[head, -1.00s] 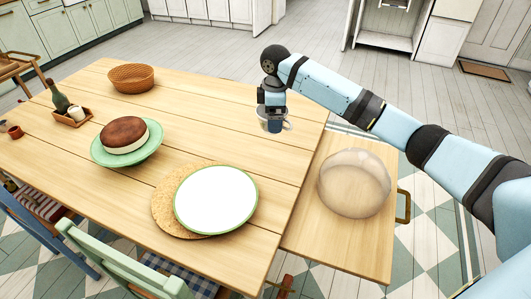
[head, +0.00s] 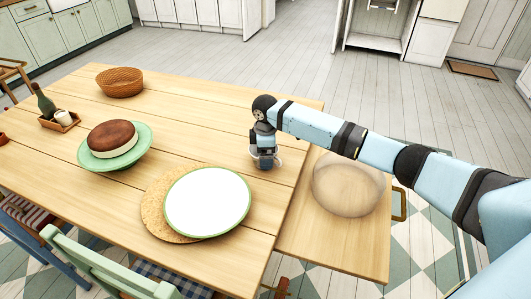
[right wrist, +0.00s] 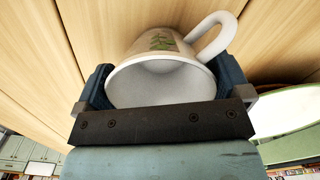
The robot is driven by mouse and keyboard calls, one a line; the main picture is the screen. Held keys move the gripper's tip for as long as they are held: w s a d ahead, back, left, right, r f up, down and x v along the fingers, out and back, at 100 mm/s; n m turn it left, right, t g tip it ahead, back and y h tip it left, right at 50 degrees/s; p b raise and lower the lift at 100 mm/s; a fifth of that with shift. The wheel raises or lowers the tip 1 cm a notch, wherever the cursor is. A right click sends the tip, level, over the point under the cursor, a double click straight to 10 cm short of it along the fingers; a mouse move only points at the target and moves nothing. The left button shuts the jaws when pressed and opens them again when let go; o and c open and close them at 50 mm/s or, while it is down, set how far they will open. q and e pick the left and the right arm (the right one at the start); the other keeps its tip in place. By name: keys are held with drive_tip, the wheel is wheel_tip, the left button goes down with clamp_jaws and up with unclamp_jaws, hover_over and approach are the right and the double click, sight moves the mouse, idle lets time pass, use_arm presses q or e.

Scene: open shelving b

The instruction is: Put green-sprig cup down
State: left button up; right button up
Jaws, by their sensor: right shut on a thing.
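The green-sprig cup (right wrist: 157,70) is white with a green sprig on its side and a white handle. In the right wrist view its open mouth faces the camera, with the jaws on either side. My right gripper (head: 264,160) is shut on it. In the head view the gripper mostly hides the cup; a bit of white handle (head: 280,160) shows. They are over the wooden table (head: 200,110), behind and right of the white plate. I cannot tell whether the cup's base touches the wood. My left gripper is not in view.
A green-rimmed white plate (head: 207,201) rests on a round cork mat (head: 158,220). A cake (head: 112,139) sits on a green stand (head: 85,155). A clear dome (head: 347,184) sits on a lower wooden board (head: 325,250) at right. A basket (head: 120,81) is far left. Wood around the gripper is clear.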

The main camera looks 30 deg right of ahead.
drive_tip(key=o, duration=0.6)
wheel_tip(320, 180, up, 12)
drive_tip(key=shift+r+p, duration=0.1)
drive_tip(key=shift+p, duration=0.85)
